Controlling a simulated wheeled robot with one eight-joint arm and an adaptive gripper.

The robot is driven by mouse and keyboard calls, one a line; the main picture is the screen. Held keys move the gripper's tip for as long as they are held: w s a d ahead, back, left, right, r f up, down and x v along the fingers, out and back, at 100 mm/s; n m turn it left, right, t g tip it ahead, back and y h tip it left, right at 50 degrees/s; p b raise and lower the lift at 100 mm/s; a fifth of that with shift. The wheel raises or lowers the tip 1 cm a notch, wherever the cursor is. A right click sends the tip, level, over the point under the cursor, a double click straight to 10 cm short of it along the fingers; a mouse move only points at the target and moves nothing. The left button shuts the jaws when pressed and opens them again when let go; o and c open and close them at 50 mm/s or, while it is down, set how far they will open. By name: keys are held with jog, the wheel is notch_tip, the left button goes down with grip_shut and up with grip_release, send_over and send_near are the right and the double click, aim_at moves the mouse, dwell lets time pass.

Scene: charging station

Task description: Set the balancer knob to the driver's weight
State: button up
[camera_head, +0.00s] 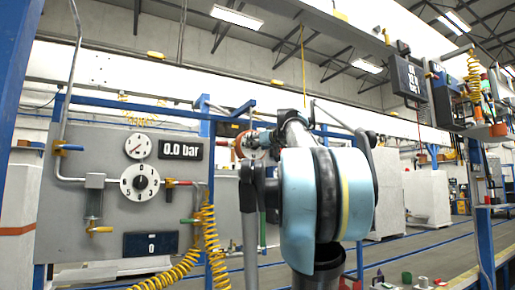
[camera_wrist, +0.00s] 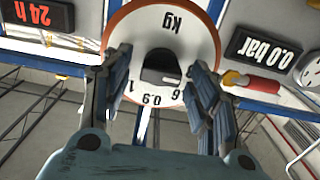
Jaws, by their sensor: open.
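The balancer dial (camera_wrist: 137,25) fills the top middle of the wrist view, upside down. It is a white disc with an orange rim, a "Kg" mark and numbers around it. The balancer knob (camera_wrist: 160,68), dark with a pale face, sits at its centre. My gripper (camera_wrist: 160,75) is open, with one finger to each side of the knob in the picture. I cannot tell whether either finger touches it. In the head view the dial (camera_head: 243,147) is small and partly hidden by my arm. No driver's weight is readable.
The grey panel holds a gauge (camera_head: 138,146), a "0.0 bar" display (camera_head: 181,150), a second dial (camera_head: 139,182) and a display showing "0" (camera_head: 151,244). Yellow coiled hoses (camera_head: 210,245) hang beside it. A dark display (camera_head: 408,78) with unreadable text hangs at upper right.

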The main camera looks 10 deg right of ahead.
jog(key=c, duration=1.1)
jog(key=shift+o, duration=0.2)
jog(key=shift+m, duration=0.3)
jog(key=shift+d+f+m, duration=0.15)
jog(key=shift+m, duration=4.15)
jog(key=shift+d+f+m, duration=0.1)
jog(key=shift+m, duration=4.2)
